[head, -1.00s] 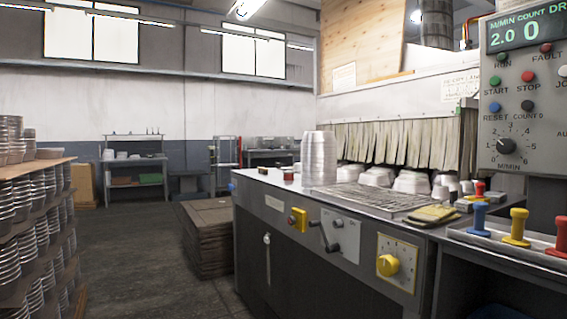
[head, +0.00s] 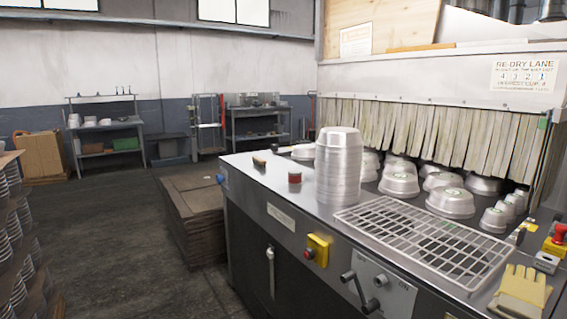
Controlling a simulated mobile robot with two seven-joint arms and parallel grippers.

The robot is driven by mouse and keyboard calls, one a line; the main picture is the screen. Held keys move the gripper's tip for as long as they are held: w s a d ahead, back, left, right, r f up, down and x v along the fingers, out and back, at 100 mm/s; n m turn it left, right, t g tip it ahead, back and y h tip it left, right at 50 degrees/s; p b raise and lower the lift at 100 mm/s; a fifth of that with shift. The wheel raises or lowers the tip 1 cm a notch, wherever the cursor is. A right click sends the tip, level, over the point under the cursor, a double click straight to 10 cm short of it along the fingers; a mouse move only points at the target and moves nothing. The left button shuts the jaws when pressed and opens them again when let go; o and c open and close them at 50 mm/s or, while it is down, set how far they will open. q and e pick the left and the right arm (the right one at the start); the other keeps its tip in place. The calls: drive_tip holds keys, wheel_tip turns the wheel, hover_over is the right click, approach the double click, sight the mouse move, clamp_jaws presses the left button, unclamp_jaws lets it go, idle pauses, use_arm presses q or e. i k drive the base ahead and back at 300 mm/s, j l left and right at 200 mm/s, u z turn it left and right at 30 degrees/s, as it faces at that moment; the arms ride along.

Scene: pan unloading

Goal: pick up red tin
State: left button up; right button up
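A small red tin (head: 295,178) with a pale lid or top stands upright on the steel counter (head: 258,185). It is just left of a tall stack of silver pans (head: 339,165), with a small gap between them. A dark-handled brush or scraper (head: 259,161) lies farther left on the counter. Neither of my grippers shows in the head view.
A wire rack (head: 425,245) lies on the counter's right part, with yellow gloves (head: 522,290) near it. Upturned pans (head: 450,202) sit before the strip curtain (head: 430,130). Flat brown stacks (head: 195,215) stand left of the counter. Open floor (head: 110,240) lies left.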

sight(294, 175)
drive_tip(key=i+j, duration=0.3)
drive_tip(key=i, duration=0.35)
drive_tip(key=i+j+z, duration=0.1)
drive_tip(key=i+j, duration=0.25)
drive_tip(key=i, duration=0.25)
drive_tip(key=i+j, duration=0.35)
drive_tip(key=i, duration=0.25)
drive_tip(key=i+j+z, duration=0.1)
drive_tip(key=i+j, duration=0.3)
drive_tip(key=i, duration=0.25)
drive_tip(key=i+j, duration=0.4)
drive_tip(key=i, duration=0.2)
